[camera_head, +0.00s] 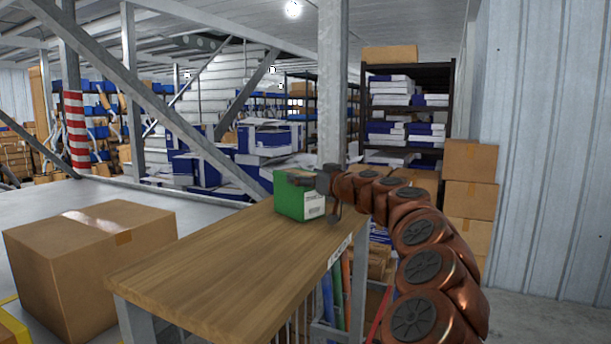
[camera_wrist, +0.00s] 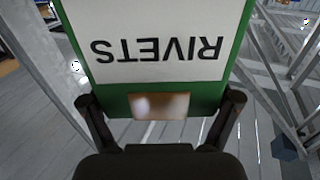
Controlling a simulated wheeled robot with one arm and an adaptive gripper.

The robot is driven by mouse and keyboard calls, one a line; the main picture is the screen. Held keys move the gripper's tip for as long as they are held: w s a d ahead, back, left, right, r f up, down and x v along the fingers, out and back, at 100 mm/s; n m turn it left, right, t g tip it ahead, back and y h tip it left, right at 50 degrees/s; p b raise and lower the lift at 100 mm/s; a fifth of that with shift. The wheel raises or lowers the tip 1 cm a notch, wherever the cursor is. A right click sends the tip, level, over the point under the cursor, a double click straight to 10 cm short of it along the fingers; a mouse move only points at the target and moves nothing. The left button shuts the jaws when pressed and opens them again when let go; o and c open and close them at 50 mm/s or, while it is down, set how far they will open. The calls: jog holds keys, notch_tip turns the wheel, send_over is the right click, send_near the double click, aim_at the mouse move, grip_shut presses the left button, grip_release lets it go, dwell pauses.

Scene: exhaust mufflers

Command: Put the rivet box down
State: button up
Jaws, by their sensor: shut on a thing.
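The green rivet box (camera_head: 288,199) with a white label is at the far end of the wooden table (camera_head: 215,262). I cannot tell whether its base touches the table top or hangs just above it. My gripper (camera_head: 322,178) reaches it from the right and is shut on it. In the wrist view the rivet box (camera_wrist: 110,97) fills the upper middle, with the word RIVETS upside down on its label. The two dark fingers of my gripper (camera_wrist: 162,98) stand at its left and right sides.
The table top in front of the box is bare. A large cardboard box (camera_head: 90,265) stands left of the table. Stacked cartons (camera_head: 470,180) stand at the right by the metal wall. A steel post (camera_head: 331,90) rises behind the box, with shelves of blue-white boxes (camera_head: 390,130) beyond.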

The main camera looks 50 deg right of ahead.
dwell(0.3)
jog(key=o, duration=1.6)
jog(key=shift+r, duration=0.1)
jog(key=s+b, duration=0.1)
jog(key=s, duration=0.3)
jog(key=s+a+b, duration=0.1)
jog(key=s+b, duration=0.1)
jog(key=s, duration=0.2)
jog(key=s+b, duration=0.1)
jog(key=s, duration=0.3)
jog(key=shift+a+b, duration=0.15)
jog(key=shift+b, duration=0.25)
jog(key=shift+a, duration=0.1)
